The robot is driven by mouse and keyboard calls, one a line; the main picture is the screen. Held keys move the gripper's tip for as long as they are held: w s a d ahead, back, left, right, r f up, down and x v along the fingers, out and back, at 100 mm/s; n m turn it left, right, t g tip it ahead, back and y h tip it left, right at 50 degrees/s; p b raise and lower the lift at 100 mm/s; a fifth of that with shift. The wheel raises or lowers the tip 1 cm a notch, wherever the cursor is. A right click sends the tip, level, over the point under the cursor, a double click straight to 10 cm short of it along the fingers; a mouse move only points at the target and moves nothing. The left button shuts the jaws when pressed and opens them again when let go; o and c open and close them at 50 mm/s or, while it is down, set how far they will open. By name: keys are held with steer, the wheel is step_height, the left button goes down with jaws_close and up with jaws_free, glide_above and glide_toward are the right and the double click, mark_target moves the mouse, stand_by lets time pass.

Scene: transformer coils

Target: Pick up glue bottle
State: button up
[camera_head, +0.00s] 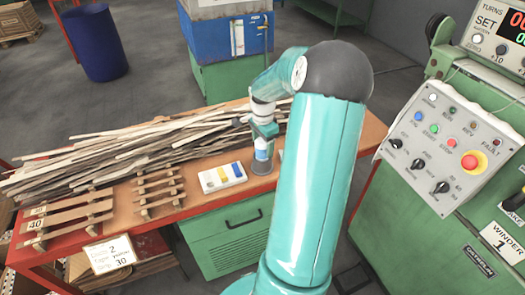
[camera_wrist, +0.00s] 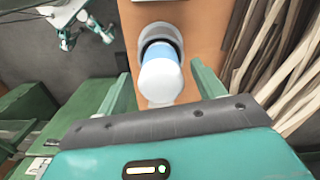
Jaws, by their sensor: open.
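The glue bottle (camera_wrist: 160,76) is white with a blue band. In the wrist view it lies between the two green fingers of my gripper (camera_wrist: 159,74), with visible gaps on both sides. Its far end meets a round grey holder or base (camera_wrist: 172,33) on the orange table. In the head view the bottle (camera_head: 263,150) is small and upright near the table's right end, just below my gripper (camera_head: 263,130). My gripper is open and partly blends with the bottle there.
A long pile of wooden strips (camera_head: 150,143) covers the table's back. Wooden racks (camera_head: 158,190) and a white tray with coloured items (camera_head: 222,178) lie left of the bottle. A green machine with a control panel (camera_head: 445,145) stands at the right.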

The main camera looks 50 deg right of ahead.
steer(key=shift+f, duration=0.8)
steer(key=shift+w, duration=0.1)
steer(key=c, duration=1.1)
steer(key=shift+r, duration=0.1)
steer(key=shift+r, duration=0.5)
step_height(320, 180, up, 2)
steer(key=shift+r, duration=0.15)
steer(key=s+a+r, duration=0.9)
steer(key=a+r, duration=0.2)
steer(key=shift+w+r, duration=0.15)
steer(key=shift+r, duration=2.9)
